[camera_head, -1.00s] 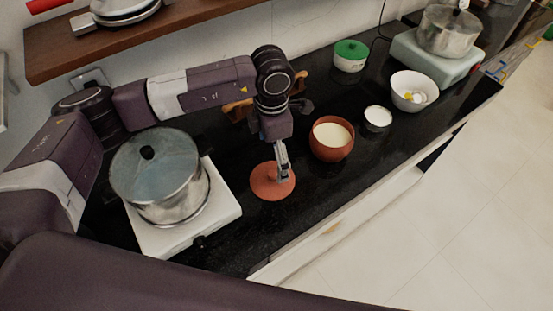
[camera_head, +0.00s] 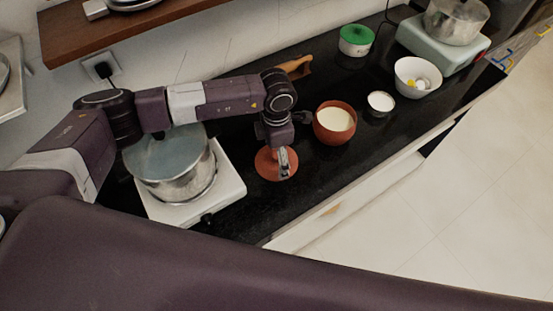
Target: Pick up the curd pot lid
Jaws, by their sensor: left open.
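The curd pot lid (camera_head: 266,168) is a round terracotta disc lying on the black counter. The curd pot (camera_head: 334,123) is a terracotta bowl filled with white curd, standing uncovered to the right of the lid. My left gripper (camera_head: 284,174) points down over the right part of the lid and hides some of it, including its middle. The gripper is open. I cannot tell whether its fingers touch the lid. My right gripper is not in view.
A steel pot (camera_head: 170,165) stands on a white stove (camera_head: 233,190) to the left. A small white bowl (camera_head: 380,103), a larger white bowl (camera_head: 418,77) and a green-lidded container (camera_head: 356,40) stand to the right. A wooden shelf (camera_head: 150,22) is above. Counter in front of the curd pot is clear.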

